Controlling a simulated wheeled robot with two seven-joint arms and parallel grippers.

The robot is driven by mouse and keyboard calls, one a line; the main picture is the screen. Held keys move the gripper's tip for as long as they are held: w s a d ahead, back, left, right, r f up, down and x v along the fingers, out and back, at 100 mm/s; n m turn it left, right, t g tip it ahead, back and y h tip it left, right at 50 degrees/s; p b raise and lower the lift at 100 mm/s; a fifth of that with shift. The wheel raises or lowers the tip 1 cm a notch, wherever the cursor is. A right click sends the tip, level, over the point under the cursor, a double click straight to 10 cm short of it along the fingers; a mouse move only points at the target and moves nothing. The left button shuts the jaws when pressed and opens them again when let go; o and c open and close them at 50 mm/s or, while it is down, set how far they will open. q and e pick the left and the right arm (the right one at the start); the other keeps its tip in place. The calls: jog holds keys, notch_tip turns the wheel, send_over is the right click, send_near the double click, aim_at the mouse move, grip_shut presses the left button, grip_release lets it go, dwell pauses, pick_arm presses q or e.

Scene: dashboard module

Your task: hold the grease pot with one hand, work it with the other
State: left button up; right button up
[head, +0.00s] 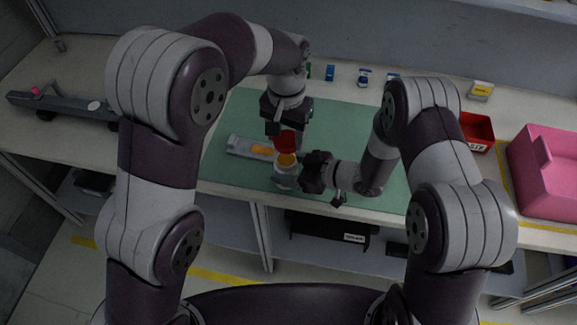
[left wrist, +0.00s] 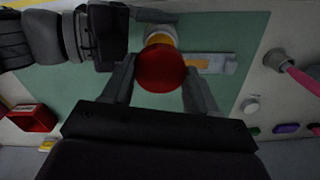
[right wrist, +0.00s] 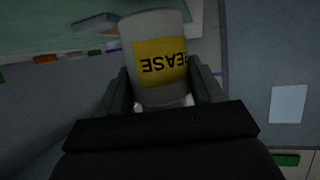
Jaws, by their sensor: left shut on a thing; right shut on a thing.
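The grease pot (head: 285,180) is a pale cylinder with a yellow label, held over the front of the green mat. Its label (right wrist: 160,62) reads upside down in the right wrist view. My right gripper (head: 305,172) is shut on the pot's side from the right. A round red lid (head: 287,142) is in my left gripper (head: 284,130), which is shut on it from above. The lid fills the space between the left fingers in the left wrist view (left wrist: 161,70). It is apart from the pot, above and slightly behind its open top, where orange (head: 287,159) shows.
A grey tray (head: 236,145) with an orange item lies left of the pot on the green mat (head: 345,120). A red bin (head: 478,127) and a pink box (head: 545,170) stand on the right. Small items line the back. A dark grey bar (head: 65,108) lies left.

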aim_at(287, 159)
dwell(0.3)
pick_arm(q)
jog(key=shift+f, duration=2)
jog(key=shift+a, duration=0.1)
jog(key=shift+f, duration=0.85)
jog(key=shift+f, duration=0.55)
jog(key=o, duration=1)
